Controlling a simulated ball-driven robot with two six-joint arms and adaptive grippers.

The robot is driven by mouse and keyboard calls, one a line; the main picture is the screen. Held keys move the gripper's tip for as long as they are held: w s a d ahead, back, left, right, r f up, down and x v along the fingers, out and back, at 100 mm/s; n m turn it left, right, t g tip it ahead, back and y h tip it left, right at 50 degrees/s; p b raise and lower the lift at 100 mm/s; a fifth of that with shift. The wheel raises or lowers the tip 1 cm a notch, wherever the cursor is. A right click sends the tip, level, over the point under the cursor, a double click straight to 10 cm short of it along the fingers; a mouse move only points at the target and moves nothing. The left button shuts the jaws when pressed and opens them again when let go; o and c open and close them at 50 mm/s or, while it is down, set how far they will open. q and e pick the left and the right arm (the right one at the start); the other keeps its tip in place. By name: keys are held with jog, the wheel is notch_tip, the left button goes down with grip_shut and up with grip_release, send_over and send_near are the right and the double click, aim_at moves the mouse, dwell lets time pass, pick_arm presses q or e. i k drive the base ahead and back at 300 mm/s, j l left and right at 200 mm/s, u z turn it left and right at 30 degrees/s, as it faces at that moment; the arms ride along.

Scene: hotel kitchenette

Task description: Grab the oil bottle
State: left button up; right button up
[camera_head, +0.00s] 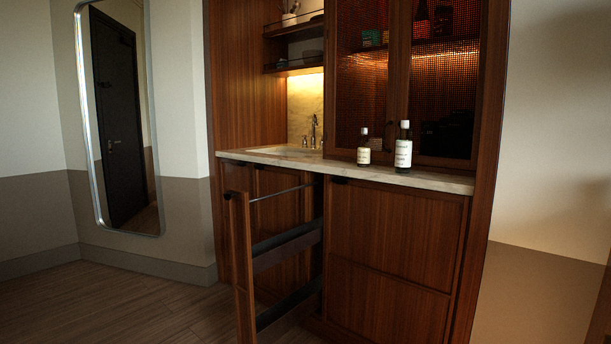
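Two dark bottles with pale labels stand upright on the counter, in front of the mesh cabinet doors. The taller bottle (403,148) has a light cap and stands on the right. The label text is too small to read, so I cannot tell which one is the oil bottle. Neither of my grippers shows in the head view.
The pale stone counter (440,180) holds a sink (290,152) and a faucet (313,130) at the left. Below it, a narrow pull-out drawer (243,265) stands open, jutting forward. The wooden floor (110,305) at the left is clear. A mirror (122,130) hangs on the left wall.

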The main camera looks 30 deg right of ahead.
aim_at(364, 151)
jog(key=i+z, duration=0.35)
jog(key=i+j+z, duration=0.1)
jog(key=i+z, duration=0.3)
jog(key=i, duration=0.15)
jog(key=i+l+z, duration=0.1)
jog(key=i+z, duration=0.2)
jog(key=i, duration=0.15)
jog(key=i+z, duration=0.3)
jog(key=i, duration=0.2)
